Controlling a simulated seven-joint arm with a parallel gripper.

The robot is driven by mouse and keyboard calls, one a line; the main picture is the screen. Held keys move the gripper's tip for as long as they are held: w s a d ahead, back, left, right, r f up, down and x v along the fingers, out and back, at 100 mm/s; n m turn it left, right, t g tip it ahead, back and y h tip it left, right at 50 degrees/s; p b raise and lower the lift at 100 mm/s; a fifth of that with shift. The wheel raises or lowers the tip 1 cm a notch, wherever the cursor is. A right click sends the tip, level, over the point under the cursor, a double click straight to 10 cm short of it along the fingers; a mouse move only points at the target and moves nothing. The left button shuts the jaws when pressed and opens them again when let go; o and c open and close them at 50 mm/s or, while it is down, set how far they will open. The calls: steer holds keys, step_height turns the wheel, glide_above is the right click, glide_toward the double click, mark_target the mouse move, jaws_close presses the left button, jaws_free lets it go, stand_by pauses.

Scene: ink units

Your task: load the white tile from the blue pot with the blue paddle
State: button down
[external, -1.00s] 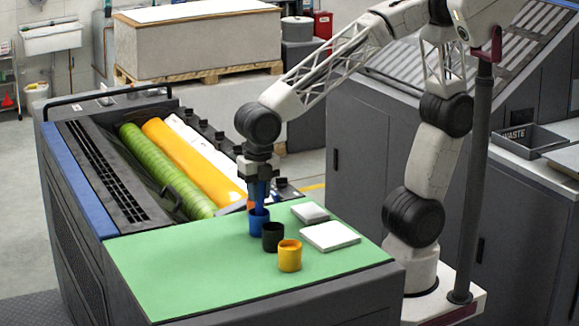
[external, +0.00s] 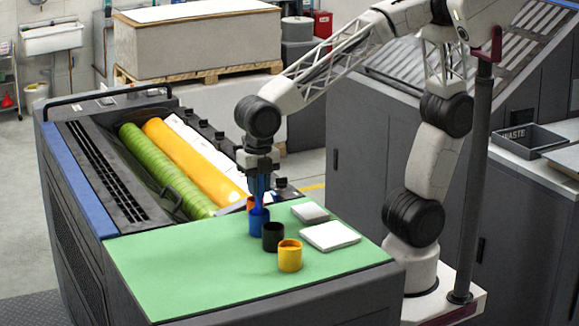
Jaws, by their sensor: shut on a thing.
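The blue pot (external: 259,223) stands on the green mat (external: 180,275), behind a black pot. My gripper (external: 259,192) is directly above the blue pot, pointing down. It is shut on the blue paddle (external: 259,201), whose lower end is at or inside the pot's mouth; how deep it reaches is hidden. Two white tiles lie flat to the right: a larger one (external: 330,236) in front and a smaller, thicker one (external: 310,212) behind it. I cannot tell from here whether there is ink on the paddle.
A black pot (external: 273,237) and a yellow pot (external: 289,256) stand in a row in front of the blue pot. An orange thing (external: 251,203) shows just behind my gripper. Green, orange and white rollers (external: 165,170) lie to the left. The mat's left and front are clear.

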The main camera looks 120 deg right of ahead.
steer(key=shift+r, duration=3)
steer(key=s+a+f, duration=0.2)
steer(key=s+a, duration=0.9)
steer(key=s, duration=0.3)
steer(key=shift+s+a, duration=0.15)
steer(key=shift+a, duration=0.05)
steer(key=shift+f, duration=0.2)
steer(key=shift+f, duration=2.85)
steer(key=shift+f, duration=0.7)
